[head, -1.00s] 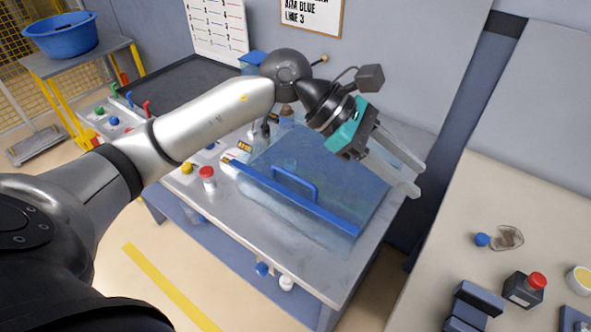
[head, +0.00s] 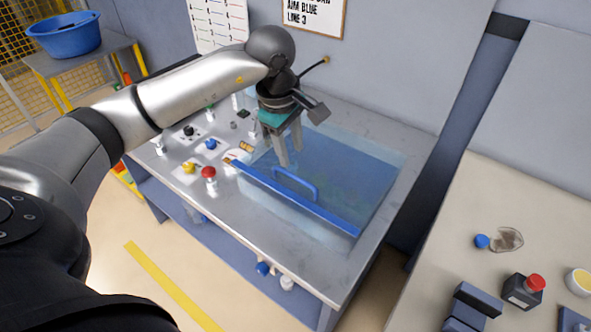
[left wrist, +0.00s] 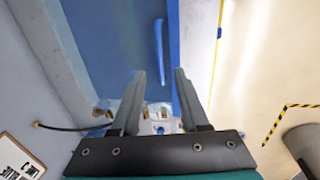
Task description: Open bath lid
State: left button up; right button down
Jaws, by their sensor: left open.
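The bath lid (head: 340,170) is a clear bluish panel lying flat over the bath in the metal bench, with a blue bar (head: 325,216) along its front edge. A blue handle (head: 297,183) stands up near that bar. My left gripper (head: 290,156) is open and empty, pointing down above the left part of the lid, behind and left of the handle. In the left wrist view the handle (left wrist: 160,52) shows beyond the open fingers (left wrist: 159,77), apart from them. My right gripper is in no view.
A red button (head: 208,173), a yellow knob (head: 188,167) and a blue knob (head: 211,144) stand on the bench left of the lid. A side table (head: 520,215) at right holds a black box with a red button (head: 524,289). A wall stands behind the bench.

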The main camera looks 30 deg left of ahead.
aim_at(296, 179)
pick_arm(q)
jog(key=f, duration=0.2)
jog(key=w+f, duration=0.1)
jog(key=f, duration=0.5)
jog(key=shift+w+f+p, duration=0.15)
jog(key=shift+w+p, duration=0.15)
grip_shut()
dwell(1.0)
